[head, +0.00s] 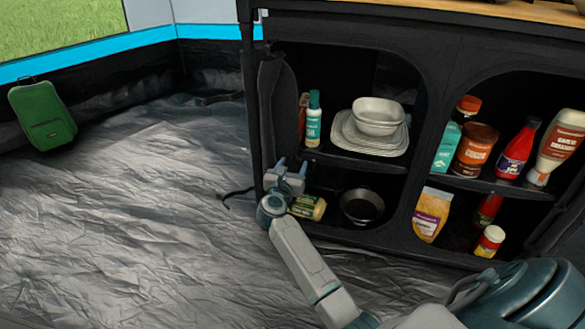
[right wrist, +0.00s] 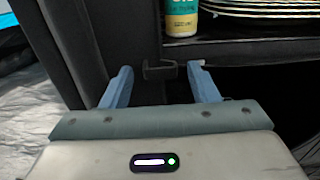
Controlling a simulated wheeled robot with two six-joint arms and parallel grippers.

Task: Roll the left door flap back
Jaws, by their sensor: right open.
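The left door flap (head: 271,90) is black cloth, gathered in a narrow upright strip along the left edge of the cupboard's left opening. The opening beside it is uncovered. My right gripper (head: 292,167) is open, low at that left edge, in front of the lower shelf space. In the right wrist view, the fingers of my right gripper (right wrist: 158,85) are apart, with a small dark tab or clip (right wrist: 160,70) showing beyond and between them. I cannot tell whether it touches a finger. A dark strap (head: 236,193) sticks out left near the cupboard's foot. My left gripper is not in view.
The black cupboard's upper left shelf (head: 350,161) holds stacked dishes (head: 372,132) and a teal-capped bottle (head: 313,119). A pan (head: 362,206) and a yellow-green pack (head: 307,207) sit below. The right compartment holds bottles and jars. A green backpack (head: 43,117) stands far left; the floor between is clear.

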